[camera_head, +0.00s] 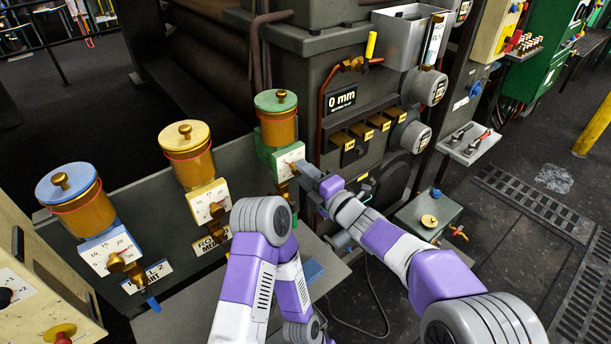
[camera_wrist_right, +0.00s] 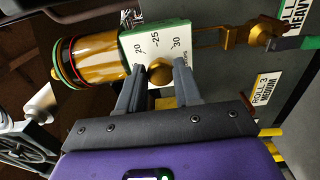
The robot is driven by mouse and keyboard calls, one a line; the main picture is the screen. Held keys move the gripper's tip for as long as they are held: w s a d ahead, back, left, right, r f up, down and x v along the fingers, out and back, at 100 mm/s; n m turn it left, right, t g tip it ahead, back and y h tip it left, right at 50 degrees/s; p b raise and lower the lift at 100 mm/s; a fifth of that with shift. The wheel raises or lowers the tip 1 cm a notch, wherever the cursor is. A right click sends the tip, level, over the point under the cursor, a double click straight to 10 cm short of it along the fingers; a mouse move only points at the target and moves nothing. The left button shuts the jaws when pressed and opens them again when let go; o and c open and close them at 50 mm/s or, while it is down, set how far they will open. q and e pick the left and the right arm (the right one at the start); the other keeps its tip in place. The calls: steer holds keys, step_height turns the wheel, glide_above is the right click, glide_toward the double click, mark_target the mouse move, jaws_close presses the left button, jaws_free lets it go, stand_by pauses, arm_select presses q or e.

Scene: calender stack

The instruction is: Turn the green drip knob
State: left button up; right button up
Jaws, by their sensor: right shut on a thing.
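The green-lidded oiler (camera_head: 276,122) has an amber reservoir and a green block with a white dial plate (camera_head: 287,158). In the right wrist view, the dial (camera_wrist_right: 152,42) shows 20, 25 and 30. Its round brass drip knob (camera_wrist_right: 160,72) sits between the fingertips of my right gripper (camera_wrist_right: 158,78), one finger on each side, shut on it. In the head view my right gripper (camera_head: 308,178) reaches the dial from the lower right and largely hides the knob. My left arm (camera_head: 262,228) folds downward at the bottom centre; its gripper is not visible.
A yellow-lidded oiler (camera_head: 188,152) and a blue-lidded oiler (camera_head: 74,196) stand to the left, with brass knobs. A 0 mm display (camera_head: 341,100) and brass-tagged switches are on the machine to the right.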

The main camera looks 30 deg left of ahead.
steer(key=m, duration=0.9)
steer(key=m+p, duration=0.1)
steer(key=m, duration=1.6)
steer(key=shift+s+a+m+p, duration=0.1)
steer(key=shift+s+m+p, duration=0.15)
steer(key=shift+m+p, duration=0.15)
steer(key=o, duration=1)
steer(key=shift+f, duration=0.1)
